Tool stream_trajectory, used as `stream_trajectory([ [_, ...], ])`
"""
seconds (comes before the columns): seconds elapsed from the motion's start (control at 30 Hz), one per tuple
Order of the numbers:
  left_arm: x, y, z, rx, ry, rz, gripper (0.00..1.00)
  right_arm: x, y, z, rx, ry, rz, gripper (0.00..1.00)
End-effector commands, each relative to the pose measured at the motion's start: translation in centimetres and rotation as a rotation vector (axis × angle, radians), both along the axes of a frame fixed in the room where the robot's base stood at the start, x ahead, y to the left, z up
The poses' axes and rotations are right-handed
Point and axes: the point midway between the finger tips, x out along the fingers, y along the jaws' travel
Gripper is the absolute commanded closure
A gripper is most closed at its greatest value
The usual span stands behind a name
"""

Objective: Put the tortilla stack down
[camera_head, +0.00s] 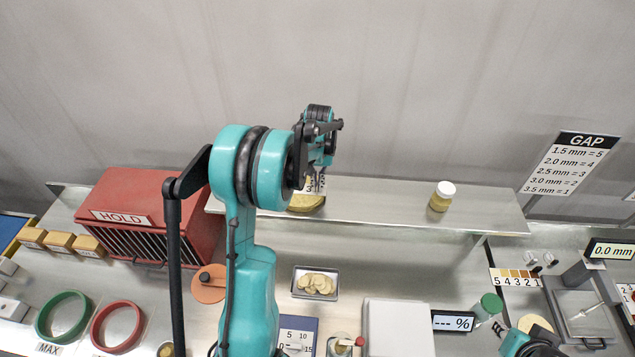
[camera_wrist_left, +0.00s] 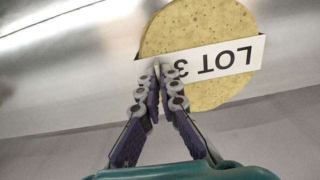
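The tortilla stack (camera_head: 306,203) is a round yellow disc at the left part of the raised steel shelf (camera_head: 385,205). In the left wrist view the stack (camera_wrist_left: 195,30) carries a white "LOT 3" label (camera_wrist_left: 215,60). My left gripper (camera_head: 318,175) is above the stack, partly hidden by its own arm. In the left wrist view the left gripper's fingertips (camera_wrist_left: 158,75) are close together at one end of the label, with the label's end between them. I cannot tell whether the stack rests on the shelf. My right gripper is not clearly in view.
A jar with a white lid (camera_head: 441,197) stands farther right on the shelf, with bare room between. A red HOLD box (camera_head: 150,210) is at left. Below the shelf are a chip tray (camera_head: 315,283), green ring (camera_head: 64,317), red ring (camera_head: 117,326) and a gauge (camera_head: 583,310).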

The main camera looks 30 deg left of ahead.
Motion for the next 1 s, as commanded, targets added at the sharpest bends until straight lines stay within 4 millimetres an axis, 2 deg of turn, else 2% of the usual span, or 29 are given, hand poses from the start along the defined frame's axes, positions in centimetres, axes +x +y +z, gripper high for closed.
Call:
stream_trajectory([
  [0.33, 0.0, 0.0, -0.5, 0.0, 0.0, 0.0, 1.0, 0.0, 0.0, -0.5, 0.0, 0.0, 0.0, 0.74],
  [0.37, 0.0, 0.0, -0.5, 0.0, 0.0, 0.0, 0.95, 0.0, 0.0, -0.5, 0.0, 0.0, 0.0, 0.74],
  [0.43, 0.0, 0.0, -0.4, 0.0, 0.0, 0.0, 0.76, 0.0, 0.0, -0.4, 0.0, 0.0, 0.0, 0.74],
  [0.47, 0.0, 0.0, -0.3, 0.0, 0.0, 0.0, 0.74, 0.0, 0.0, -0.4, 0.0, 0.0, 0.0, 0.74],
  [0.83, 0.0, 0.0, 0.2, 0.0, 0.0, 0.0, 0.74, 0.0, 0.0, 0.1, 0.0, 0.0, 0.0, 0.74],
  [1.0, 0.0, -0.1, 2.7, 0.0, 0.0, 0.0, 0.74, 0.0, 0.0, -0.3, 0.0, 0.0, 0.0, 0.74],
])
